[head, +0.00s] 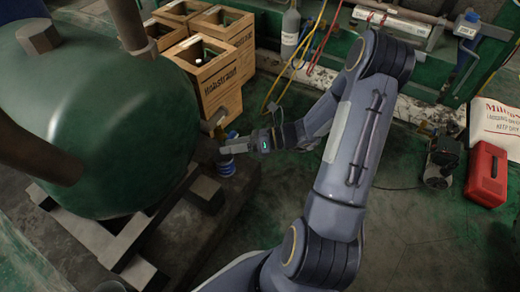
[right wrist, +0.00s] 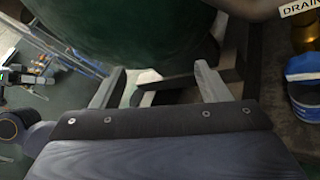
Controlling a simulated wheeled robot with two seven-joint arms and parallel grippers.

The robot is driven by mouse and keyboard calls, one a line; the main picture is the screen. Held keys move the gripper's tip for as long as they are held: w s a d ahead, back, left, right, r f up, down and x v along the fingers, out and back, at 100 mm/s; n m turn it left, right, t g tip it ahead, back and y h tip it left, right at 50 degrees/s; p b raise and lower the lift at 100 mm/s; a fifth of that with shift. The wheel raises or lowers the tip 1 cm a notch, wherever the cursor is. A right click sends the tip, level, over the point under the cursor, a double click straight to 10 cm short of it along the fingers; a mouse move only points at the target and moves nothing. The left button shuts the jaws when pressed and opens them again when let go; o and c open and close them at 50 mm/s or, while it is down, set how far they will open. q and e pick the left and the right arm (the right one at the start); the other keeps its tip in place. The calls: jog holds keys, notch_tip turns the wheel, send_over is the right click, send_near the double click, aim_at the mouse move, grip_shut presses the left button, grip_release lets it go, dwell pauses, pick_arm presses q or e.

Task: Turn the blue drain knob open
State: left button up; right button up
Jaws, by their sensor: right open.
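The blue drain knob (right wrist: 303,67) is at the right edge of the right wrist view, near a brass fitting (right wrist: 306,32) and a "DRAIN" label (right wrist: 300,8). In the head view the knob (head: 233,135) is small and partly hidden by my right gripper (head: 224,143). In the right wrist view, the gripper (right wrist: 161,68) has its two fingers wide apart with nothing between them. The knob lies outside the fingers, to their right. What looks like part of my left arm shows at the left edge of that view; its fingers are unclear.
A big green tank (head: 100,110) fills the left. A small blue can (head: 226,167) stands just below the gripper. Wooden crates (head: 215,65) stand behind. A red box (head: 487,172) and a white sign (head: 495,125) are at the right. The floor at lower right is clear.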

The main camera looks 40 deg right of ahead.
jog(key=w+d+f+m+t+h+p, duration=0.1)
jog(key=w+d+f+m+t+h, duration=0.1)
jog(key=d+f+m+t+h, duration=0.85)
jog(key=w+a+f+m+g+y+b, duration=0.2)
jog(key=w+a+f+m+y, duration=0.1)
jog(key=w+m, duration=0.3)
jog(key=shift+w+f+m+y, duration=0.15)
jog(key=shift+w+m+y, duration=0.2)
jog(key=shift+w, duration=0.8)
jog(key=shift+g, duration=0.25)
jog(key=shift+c, duration=1)
jog(key=c, duration=0.8)
pick_arm(q)
jog(key=shift+d+f, duration=0.25)
jog(key=shift+d, duration=0.05)
pick_arm(e)
jog(key=shift+o, duration=0.2)
jog(key=n, duration=0.4)
jog(key=shift+s, duration=0.1)
pick_arm(q)
jog(key=shift+w, duration=0.1)
pick_arm(e)
jog(key=shift+n, duration=0.3)
